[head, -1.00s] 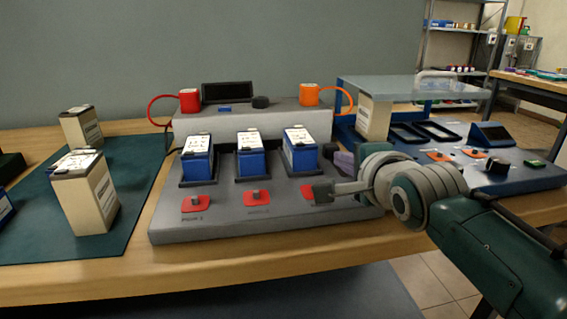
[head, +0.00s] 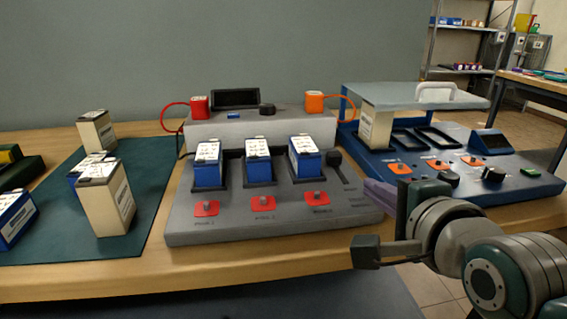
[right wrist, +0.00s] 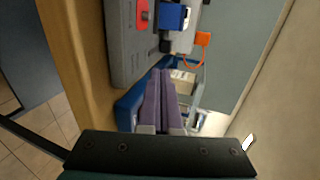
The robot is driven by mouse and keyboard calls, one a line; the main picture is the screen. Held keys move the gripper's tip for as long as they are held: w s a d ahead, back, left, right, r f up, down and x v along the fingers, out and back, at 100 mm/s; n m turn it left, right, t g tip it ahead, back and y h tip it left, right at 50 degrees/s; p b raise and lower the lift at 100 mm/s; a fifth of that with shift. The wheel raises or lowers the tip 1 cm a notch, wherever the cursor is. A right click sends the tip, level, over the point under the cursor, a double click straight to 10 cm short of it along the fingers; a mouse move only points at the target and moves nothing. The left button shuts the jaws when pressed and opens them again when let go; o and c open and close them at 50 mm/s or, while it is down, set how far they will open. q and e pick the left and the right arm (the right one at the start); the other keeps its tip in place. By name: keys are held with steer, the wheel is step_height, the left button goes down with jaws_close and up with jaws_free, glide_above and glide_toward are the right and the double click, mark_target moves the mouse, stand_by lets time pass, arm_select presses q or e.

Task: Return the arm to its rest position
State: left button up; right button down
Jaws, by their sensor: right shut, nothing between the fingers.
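My right gripper (head: 379,192) is at the front right corner of the grey charging station (head: 225,232), in the gap before the blue station. Its purple fingers lie together, shut and empty, in the right wrist view (right wrist: 160,80). My right arm comes in from the lower right and hides part of the table's front edge. My left gripper is in neither view.
Several blue batteries (head: 258,165) stand in the grey station behind red switches (head: 263,203). The blue station (head: 540,186) holds a cream battery (head: 376,128) under a raised cover (head: 400,97). Cream batteries (head: 112,205) stand on the green mat (head: 150,160) at left.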

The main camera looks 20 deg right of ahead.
steer(key=s+a+r+n+g+y+p, duration=0.1)
steer(key=s+a+r+n+g+p, duration=0.25)
steer(key=s+n+p, duration=0.35)
steer(key=s+a+r+n+g+y+p, duration=0.1)
steer(key=s+a+r+n+g+p, duration=0.1)
steer(key=s+r+n+g+p, duration=0.45)
steer(key=s+a+r+n+g+y+p, duration=0.1)
steer(key=s+a+r+n+p, duration=0.15)
steer(key=s+n, duration=0.75)
step_height(320, 180, up, 35)
steer(key=p, duration=3.6)
steer(key=shift+w+a+r+m+t, duration=0.15)
steer(key=shift+w+a+m+t, duration=0.2)
steer(key=shift+a+m, duration=0.1)
